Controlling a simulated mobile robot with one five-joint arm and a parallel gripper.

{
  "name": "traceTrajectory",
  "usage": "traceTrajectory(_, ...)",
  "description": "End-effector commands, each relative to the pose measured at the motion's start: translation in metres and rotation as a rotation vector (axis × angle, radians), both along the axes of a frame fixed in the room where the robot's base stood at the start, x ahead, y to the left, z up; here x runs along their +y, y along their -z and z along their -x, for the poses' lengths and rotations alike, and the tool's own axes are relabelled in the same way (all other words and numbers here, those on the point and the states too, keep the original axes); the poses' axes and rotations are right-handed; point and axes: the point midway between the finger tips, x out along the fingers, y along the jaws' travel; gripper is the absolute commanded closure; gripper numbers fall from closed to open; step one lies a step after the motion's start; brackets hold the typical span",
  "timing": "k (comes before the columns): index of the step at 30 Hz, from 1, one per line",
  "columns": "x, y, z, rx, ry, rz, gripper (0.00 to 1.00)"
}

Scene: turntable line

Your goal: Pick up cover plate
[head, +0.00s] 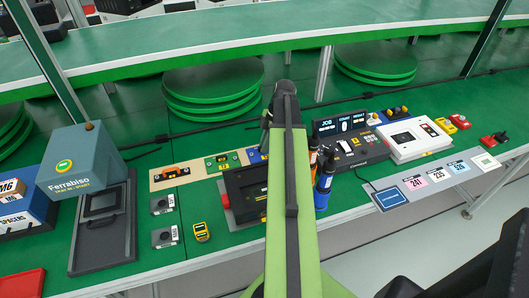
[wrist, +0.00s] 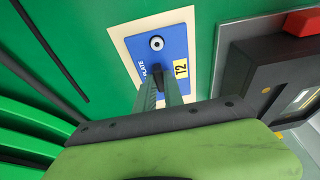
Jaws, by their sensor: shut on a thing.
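The cover plate is a blue rectangular plate (wrist: 178,42) with a round grey-and-white fitting near its far end, a yellow T2 label and the word PLATE. It lies over a cream base (wrist: 122,45) in the wrist view; I cannot tell whether it is lifted. My gripper (wrist: 159,78) is over the near part of the plate, with its fingers shut on a small dark part there. In the head view only a sliver of the blue plate (head: 252,157) shows beside my green arm, which hides the rest and the gripper.
A black case (head: 245,192) stands just right of the plate in the wrist view. Blue-and-black bottles (head: 324,185), a JOB console (head: 350,145) and a white box (head: 412,138) stand right of my arm. Green and orange-marked plates (head: 221,162) lie left.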

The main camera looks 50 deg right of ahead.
Motion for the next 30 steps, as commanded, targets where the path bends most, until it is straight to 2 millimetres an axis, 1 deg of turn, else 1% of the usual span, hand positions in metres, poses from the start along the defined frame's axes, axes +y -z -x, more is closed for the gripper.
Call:
traceTrajectory(11,0.000,0.000,0.000,0.000,-0.001,0.000,1.00)
traceTrajectory(14,0.000,-0.005,0.000,0.000,-0.001,0.000,1.00)
traceTrajectory(17,0.000,-0.016,0.000,0.000,-0.001,0.000,1.00)
traceTrajectory(19,0.000,-0.028,0.000,0.000,-0.001,0.000,1.00)
traceTrajectory(27,0.001,-0.085,-0.001,0.000,-0.001,0.000,1.00)
traceTrajectory(30,0.001,-0.099,-0.001,0.000,-0.001,0.000,1.00)
